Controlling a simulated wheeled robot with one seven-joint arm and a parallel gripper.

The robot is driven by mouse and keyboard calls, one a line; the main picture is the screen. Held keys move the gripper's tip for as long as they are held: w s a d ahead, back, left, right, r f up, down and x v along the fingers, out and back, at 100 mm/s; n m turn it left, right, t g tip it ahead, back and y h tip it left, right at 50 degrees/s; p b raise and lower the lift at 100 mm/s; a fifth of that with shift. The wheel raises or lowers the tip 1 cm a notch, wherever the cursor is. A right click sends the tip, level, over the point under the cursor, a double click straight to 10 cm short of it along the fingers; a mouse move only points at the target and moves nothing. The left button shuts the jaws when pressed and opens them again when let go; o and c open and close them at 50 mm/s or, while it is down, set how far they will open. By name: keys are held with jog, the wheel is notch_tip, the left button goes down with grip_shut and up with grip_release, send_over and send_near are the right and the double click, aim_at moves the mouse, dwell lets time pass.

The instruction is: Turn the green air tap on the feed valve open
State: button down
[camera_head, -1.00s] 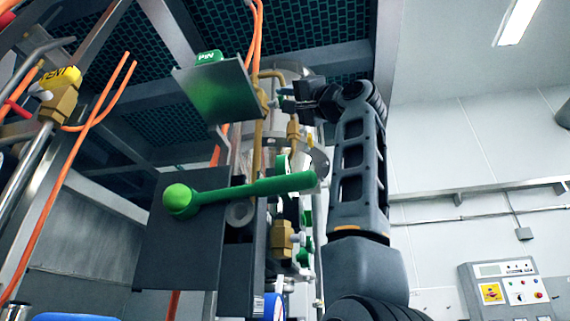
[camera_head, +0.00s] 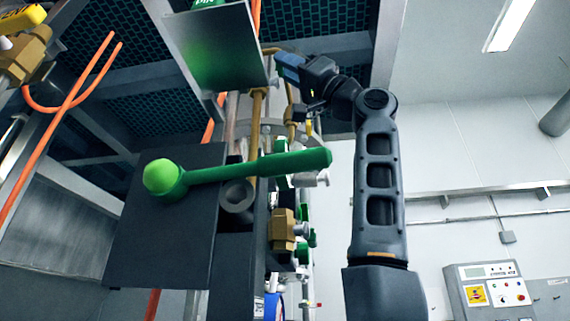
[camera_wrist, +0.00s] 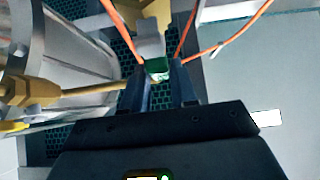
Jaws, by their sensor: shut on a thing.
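The small green air tap (camera_wrist: 157,66) shows in the wrist view between the tips of my gripper (camera_wrist: 162,84), which is shut on it. Just beyond it are a grey part (camera_wrist: 150,38) and a brass fitting (camera_wrist: 148,10). In the head view my gripper (camera_head: 286,64) is up at the right edge of a dark plate with a green sheen (camera_head: 215,45). The small tap is hidden there. How far the tap is turned cannot be told.
A large green lever (camera_head: 250,168) with a round knob stands in front of a dark panel (camera_head: 150,235), below my gripper. Brass fittings (camera_head: 283,230) and orange hoses (camera_head: 75,120) are close by. A control box (camera_head: 490,290) is at lower right.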

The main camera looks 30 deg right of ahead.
jog(key=shift+a, duration=0.1)
jog(key=c, duration=1)
grip_release()
jog(key=shift+o, duration=0.2)
jog(key=b+v, duration=0.2)
jog(key=v, duration=0.6)
jog(key=shift+b, duration=0.3)
jog(key=shift+s, duration=0.1)
